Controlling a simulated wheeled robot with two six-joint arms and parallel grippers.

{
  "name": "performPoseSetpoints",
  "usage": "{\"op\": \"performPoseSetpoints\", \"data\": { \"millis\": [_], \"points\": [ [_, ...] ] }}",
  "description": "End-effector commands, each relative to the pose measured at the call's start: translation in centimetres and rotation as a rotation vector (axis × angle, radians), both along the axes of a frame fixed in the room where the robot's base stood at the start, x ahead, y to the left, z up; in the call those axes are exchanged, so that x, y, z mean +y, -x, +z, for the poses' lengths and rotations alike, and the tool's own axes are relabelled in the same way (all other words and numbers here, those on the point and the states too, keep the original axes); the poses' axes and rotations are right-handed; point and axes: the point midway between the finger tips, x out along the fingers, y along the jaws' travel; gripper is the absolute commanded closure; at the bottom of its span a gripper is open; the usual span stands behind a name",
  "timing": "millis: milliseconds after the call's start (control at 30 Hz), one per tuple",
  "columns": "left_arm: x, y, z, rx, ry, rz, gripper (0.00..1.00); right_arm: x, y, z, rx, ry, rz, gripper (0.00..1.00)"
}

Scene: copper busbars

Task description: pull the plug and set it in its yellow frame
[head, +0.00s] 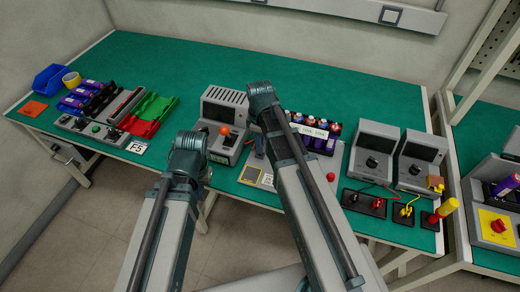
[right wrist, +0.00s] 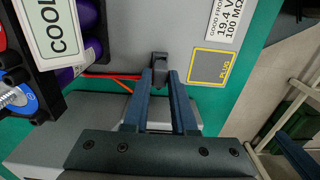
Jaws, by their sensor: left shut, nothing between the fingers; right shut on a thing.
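In the right wrist view my right gripper (right wrist: 162,82) is shut on the dark plug (right wrist: 160,62), which stands in front of a grey panel. I cannot tell whether the plug touches the panel. The yellow frame (right wrist: 212,82), marked PLUG, is on the panel just right of the plug and is empty.
Purple cells with a COOL label (right wrist: 58,32) stand close on the left in the right wrist view, and a red wire (right wrist: 110,77) runs there. A grey device with an orange knob (head: 225,130) stands between my arms. The back of the green table (head: 180,62) is clear.

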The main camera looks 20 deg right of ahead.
Motion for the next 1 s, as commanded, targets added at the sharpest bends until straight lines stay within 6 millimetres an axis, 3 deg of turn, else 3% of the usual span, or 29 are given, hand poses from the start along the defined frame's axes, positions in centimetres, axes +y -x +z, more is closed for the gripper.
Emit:
{"op": "performPoseSetpoints", "data": {
  "millis": [33,167,500,800,1000],
  "points": [
    [0.0,0.0,1.1,0.0,0.0,0.0,1.0,0.0,0.0,1.1,0.0,0.0,0.0,1.0],
    [0.0,0.0,2.1,0.0,0.0,0.0,1.0,0.0,0.0,2.1,0.0,0.0,0.0,1.0],
    [0.0,0.0,2.1,0.0,0.0,0.0,1.0,0.1,0.2,2.1,0.0,0.0,0.001,1.0],
    [0.0,0.0,3.1,0.0,0.0,0.0,1.0,4.2,6.1,3.1,0.0,0.0,0.004,1.0],
    [0.0,0.0,3.2,0.0,0.0,0.0,1.0,5.0,7.0,3.2,0.0,0.0,0.0,1.0]
  ]
}}
